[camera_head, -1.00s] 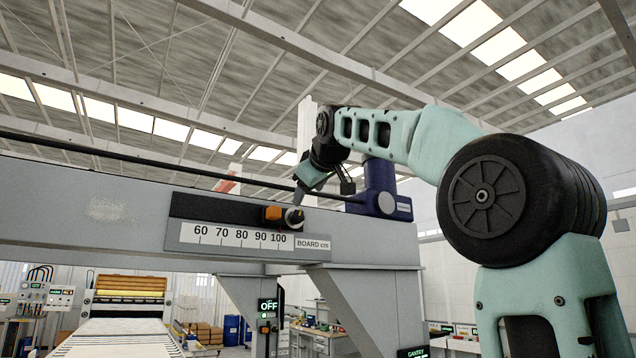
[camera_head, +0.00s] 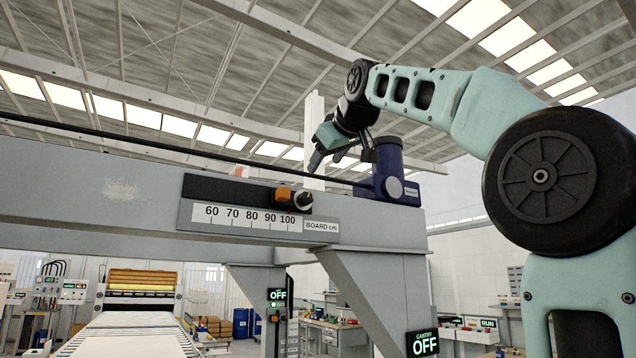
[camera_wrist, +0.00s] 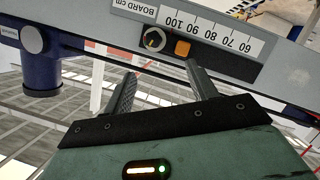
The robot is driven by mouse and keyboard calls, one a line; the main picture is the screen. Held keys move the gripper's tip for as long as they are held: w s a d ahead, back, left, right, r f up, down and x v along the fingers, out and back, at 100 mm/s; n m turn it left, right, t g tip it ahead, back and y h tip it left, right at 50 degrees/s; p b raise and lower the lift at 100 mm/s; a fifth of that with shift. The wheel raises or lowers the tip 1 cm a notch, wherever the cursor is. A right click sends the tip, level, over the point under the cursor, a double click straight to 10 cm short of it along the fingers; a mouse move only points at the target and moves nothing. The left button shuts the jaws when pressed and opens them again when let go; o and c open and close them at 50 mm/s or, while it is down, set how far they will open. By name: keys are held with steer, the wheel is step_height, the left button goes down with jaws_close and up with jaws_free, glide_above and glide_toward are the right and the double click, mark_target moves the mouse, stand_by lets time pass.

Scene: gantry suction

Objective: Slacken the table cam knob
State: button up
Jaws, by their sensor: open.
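In the wrist view the knob (camera_wrist: 154,39) and orange block (camera_wrist: 182,48) show upside down, beyond my fingertips. My gripper (camera_head: 342,158) is open and empty, above and right of the knob and apart from it. Its two fingers also show spread in the wrist view (camera_wrist: 160,75). I cannot tell the knob's turn angle.
The board scale (camera_head: 255,219) lies under the slot. A blue motor-like housing (camera_head: 390,170) stands on the beam right beside my gripper. A long dark rod runs along the beam top.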

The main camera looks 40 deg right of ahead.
steer(key=s+d+f+m+t+y+b, duration=0.1)
steer(key=s+d+f+m+t+b, duration=0.15)
steer(key=f+m+b, duration=0.35)
steer(key=t+p, duration=0.1)
steer(key=p, duration=0.5)
glide_toward(308, 196)
steer(key=x, duration=0.8)
steer(key=shift+d, duration=0.1)
steer(key=shift+w+d, duration=0.1)
steer(key=shift+w, duration=0.45)
steer(key=shift+n, duration=0.3)
steer(key=c, duration=1)
